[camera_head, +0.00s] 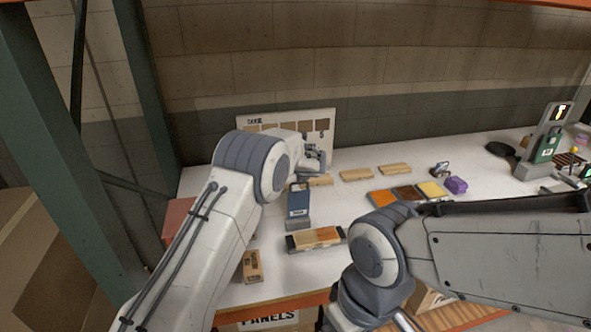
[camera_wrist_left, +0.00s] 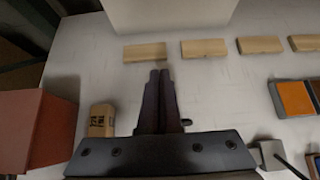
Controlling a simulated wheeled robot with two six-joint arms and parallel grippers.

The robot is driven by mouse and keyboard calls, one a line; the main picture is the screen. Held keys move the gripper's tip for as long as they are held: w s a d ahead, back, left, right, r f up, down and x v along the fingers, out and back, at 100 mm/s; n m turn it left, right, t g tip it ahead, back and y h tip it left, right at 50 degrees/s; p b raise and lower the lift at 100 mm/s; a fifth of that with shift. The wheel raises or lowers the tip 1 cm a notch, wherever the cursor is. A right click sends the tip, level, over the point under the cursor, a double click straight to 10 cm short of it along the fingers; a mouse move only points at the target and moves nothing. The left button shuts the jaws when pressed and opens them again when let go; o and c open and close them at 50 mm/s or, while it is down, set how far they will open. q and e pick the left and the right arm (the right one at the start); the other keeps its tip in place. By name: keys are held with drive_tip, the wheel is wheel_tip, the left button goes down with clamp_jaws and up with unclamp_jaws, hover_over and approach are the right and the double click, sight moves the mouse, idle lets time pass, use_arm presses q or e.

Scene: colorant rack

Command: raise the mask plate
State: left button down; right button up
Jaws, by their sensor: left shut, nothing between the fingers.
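A white upright board (camera_head: 285,122) with brown squares stands at the back of the table against the wall. Its lower part shows at the top of the left wrist view (camera_wrist_left: 170,14). No readable label tells me whether this board is the mask plate. My left gripper (camera_head: 316,160) is in front of the board's right part. In the left wrist view its fingers (camera_wrist_left: 160,76) are together and empty, pointing toward a wooden strip (camera_wrist_left: 145,52). The fingers appear apart from the board. My right arm comes in from the right, but its gripper is not visible.
Several wooden strips (camera_head: 356,174) lie in a row before the board. A blue box (camera_head: 298,203), a dark-ended wooden block (camera_head: 315,238), a small carton (camera_head: 252,266), colored tiles (camera_head: 432,189) and a purple block (camera_head: 456,185) are on the table. A red box (camera_wrist_left: 38,130) is at the left.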

use_arm(q)
drive_tip(key=shift+r, duration=0.1)
wheel_tip(320, 180, up, 10)
drive_tip(key=p, duration=0.7)
drive_tip(key=shift+s+p, duration=0.35)
drive_tip(key=shift+d, duration=0.1)
